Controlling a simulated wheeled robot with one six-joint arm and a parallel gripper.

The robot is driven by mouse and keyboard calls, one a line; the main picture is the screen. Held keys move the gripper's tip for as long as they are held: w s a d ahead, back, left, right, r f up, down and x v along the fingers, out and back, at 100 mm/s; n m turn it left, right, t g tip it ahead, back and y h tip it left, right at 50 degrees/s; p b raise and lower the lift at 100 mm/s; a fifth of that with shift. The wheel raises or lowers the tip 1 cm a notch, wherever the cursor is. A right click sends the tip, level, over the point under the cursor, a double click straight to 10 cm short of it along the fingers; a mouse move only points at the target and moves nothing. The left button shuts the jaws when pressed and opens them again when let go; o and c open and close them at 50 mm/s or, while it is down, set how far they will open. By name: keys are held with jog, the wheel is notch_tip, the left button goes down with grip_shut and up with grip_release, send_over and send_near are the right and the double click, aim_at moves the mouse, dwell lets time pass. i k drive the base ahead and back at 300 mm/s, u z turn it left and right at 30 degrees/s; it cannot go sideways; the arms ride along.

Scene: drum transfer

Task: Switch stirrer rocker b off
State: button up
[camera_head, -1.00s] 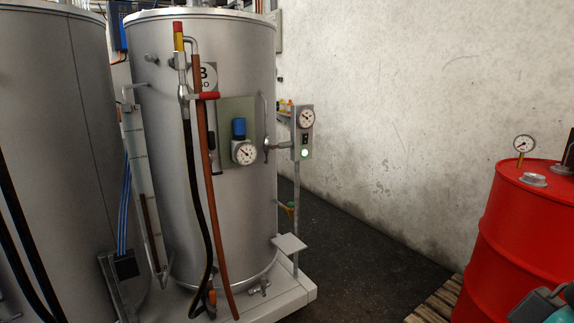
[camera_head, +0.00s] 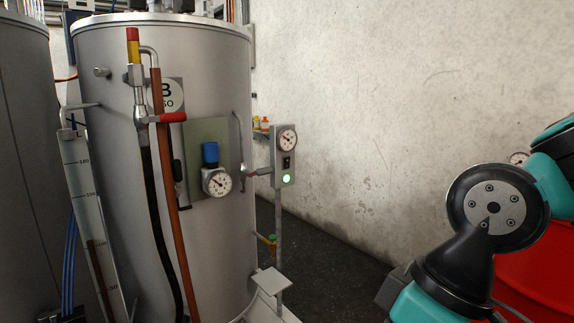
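The stirrer control box (camera_head: 284,156) is a small grey panel on a post at the right side of tank B (camera_head: 110,120). It carries a round gauge (camera_head: 287,139) at the top, a small black rocker (camera_head: 287,162) below it and a lit green lamp (camera_head: 286,179) at the bottom. The rocker is too small to tell which way it is tipped. My arm shows at the right edge, well apart from the box. My gripper's fingers are not seen in this view.
Tank B has hoses, a red-handled valve (camera_head: 172,117) and a dial gauge (camera_head: 217,182) on its front. A small plate (camera_head: 270,279) juts out low by the post. A red drum (camera_head: 540,270) stands behind my arm. Dark floor between tank and wall looks clear.

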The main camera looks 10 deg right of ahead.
aim_at(286, 160)
jog(key=z, duration=0.8)
jog(key=i, duration=1.4)
jog(key=u, duration=0.75)
jog(key=i, duration=0.4)
jog(key=u, duration=0.45)
